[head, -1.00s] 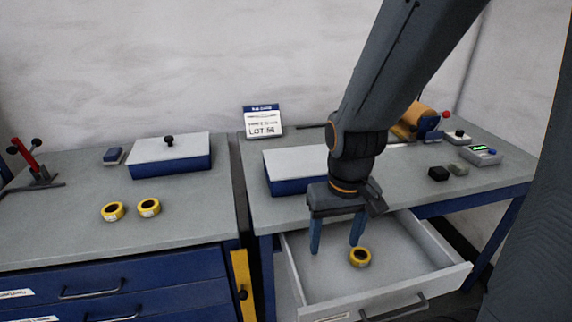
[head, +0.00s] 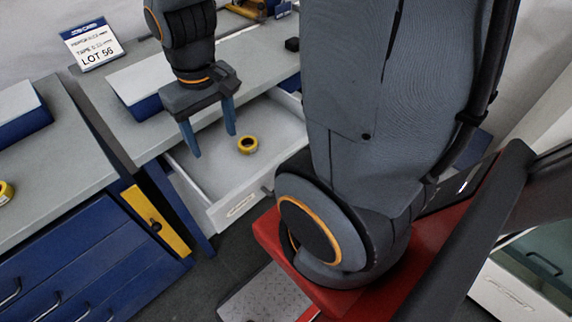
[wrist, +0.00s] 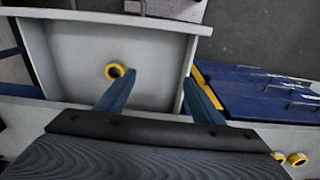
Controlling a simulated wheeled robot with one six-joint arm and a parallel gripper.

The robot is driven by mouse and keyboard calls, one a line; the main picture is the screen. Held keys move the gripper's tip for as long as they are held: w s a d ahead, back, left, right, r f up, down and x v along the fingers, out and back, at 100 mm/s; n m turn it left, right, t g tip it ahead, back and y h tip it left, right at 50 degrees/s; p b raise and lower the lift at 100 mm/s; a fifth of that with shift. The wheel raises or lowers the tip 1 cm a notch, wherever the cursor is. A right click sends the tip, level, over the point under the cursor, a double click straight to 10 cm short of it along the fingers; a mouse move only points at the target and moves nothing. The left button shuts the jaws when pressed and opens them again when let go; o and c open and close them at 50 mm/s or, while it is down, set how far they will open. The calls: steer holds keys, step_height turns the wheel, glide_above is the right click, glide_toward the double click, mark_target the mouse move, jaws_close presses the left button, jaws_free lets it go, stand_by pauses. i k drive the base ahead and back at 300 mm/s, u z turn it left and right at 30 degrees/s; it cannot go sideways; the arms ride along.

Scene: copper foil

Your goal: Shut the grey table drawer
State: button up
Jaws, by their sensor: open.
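The grey table drawer (head: 196,196) stands pulled open under the grey table, in the middle left of the head view. It also shows in the wrist view (wrist: 60,60), with its front and handle (wrist: 134,7) at the top. A yellow tape roll (head: 247,145) lies on the drawer floor, also in the wrist view (wrist: 115,71). My gripper (head: 213,146) is open and empty, its blue fingers pointing down over the left part of the drawer. In the wrist view my gripper (wrist: 160,100) has its fingers wide apart, with the tape roll beyond them.
A blue cabinet with a yellow strip (head: 155,222) stands left of the drawer. A white-lidded blue box (head: 135,88) and a LOT 56 sign (head: 92,45) are on the tables. My arm hides the drawer's right part in the head view.

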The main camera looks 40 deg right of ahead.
mark_target(229, 181)
steer(key=z, duration=0.5)
steer(key=k, duration=1.2)
steer(key=z, duration=0.5)
steer(key=i, duration=0.6)
steer(key=z, duration=0.1)
